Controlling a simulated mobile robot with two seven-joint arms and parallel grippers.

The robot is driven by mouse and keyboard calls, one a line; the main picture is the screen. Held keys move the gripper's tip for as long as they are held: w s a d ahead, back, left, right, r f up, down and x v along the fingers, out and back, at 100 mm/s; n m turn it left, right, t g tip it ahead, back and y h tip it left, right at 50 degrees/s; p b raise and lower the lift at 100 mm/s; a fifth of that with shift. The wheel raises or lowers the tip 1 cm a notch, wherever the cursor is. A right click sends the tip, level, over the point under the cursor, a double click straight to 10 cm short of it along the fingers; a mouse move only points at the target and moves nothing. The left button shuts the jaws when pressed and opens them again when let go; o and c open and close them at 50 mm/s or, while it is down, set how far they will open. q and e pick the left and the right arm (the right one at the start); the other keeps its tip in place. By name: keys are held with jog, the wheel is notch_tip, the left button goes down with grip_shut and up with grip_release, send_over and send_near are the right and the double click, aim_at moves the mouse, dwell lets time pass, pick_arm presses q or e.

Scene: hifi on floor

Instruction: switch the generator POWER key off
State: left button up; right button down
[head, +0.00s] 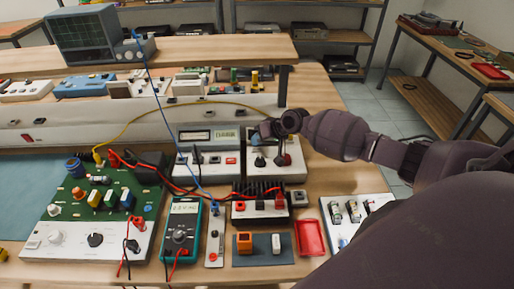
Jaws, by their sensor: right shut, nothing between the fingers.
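A grey-white bench unit with a small display (196,137) stands at the middle of the bench, with a red key (231,160) on its front panel. A second unit (294,170) with dark knobs stands right beside it. Labels are too small to read, so I cannot tell which unit is the generator or which key is POWER. My right gripper (268,128) is shut and empty, over the top of the second unit and hiding part of its face. I cannot tell whether it touches. My left gripper is out of view.
In front lie a black finned block (259,212), a teal multimeter (182,228), a red tray (310,237) and a green circuit board (100,195). Red, blue and yellow leads cross the area. An oscilloscope (88,30) stands on the raised shelf behind.

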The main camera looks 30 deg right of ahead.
aim_at(258, 148)
notch_tip(258, 148, up, 5)
jog(key=p, duration=0.4)
jog(key=shift+r+p, duration=0.2)
jog(key=shift+p, duration=0.2)
jog(key=shift+r+p, duration=0.3)
jog(key=shift+p, duration=0.05)
jog(key=shift+f, duration=0.1)
